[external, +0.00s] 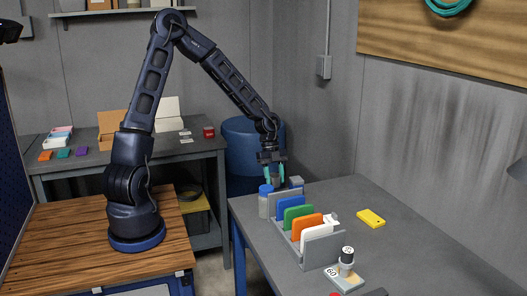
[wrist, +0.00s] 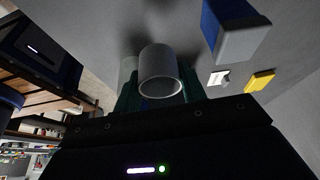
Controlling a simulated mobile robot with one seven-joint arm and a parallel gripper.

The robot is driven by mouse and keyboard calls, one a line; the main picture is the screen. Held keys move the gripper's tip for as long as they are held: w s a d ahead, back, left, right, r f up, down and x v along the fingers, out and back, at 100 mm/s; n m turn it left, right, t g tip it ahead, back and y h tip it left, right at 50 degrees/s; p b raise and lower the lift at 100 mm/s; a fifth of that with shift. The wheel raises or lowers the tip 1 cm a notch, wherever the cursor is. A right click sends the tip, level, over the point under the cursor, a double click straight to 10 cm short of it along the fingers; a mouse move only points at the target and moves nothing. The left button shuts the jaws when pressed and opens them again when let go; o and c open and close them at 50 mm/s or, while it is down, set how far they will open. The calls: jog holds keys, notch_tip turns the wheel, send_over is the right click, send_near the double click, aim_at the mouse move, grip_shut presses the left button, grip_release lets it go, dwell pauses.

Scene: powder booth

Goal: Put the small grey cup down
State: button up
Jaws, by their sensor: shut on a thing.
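The small grey cup (wrist: 160,68) is between the teal fingers of my gripper (wrist: 158,92) in the wrist view, its round open rim facing the camera. In the external view my gripper (external: 274,174) points down over the far left end of the grey table, just behind the divider rack. The cup (external: 277,183) is small and partly hidden there between the fingers. I cannot tell whether its base touches the table.
The rack (external: 318,250) holds blue, green, orange and white plates. A yellow block (external: 371,218) lies to its right.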

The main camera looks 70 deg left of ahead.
jog(key=shift+f, duration=3.5)
jog(key=shift+f, duration=0.1)
jog(key=o, duration=1)
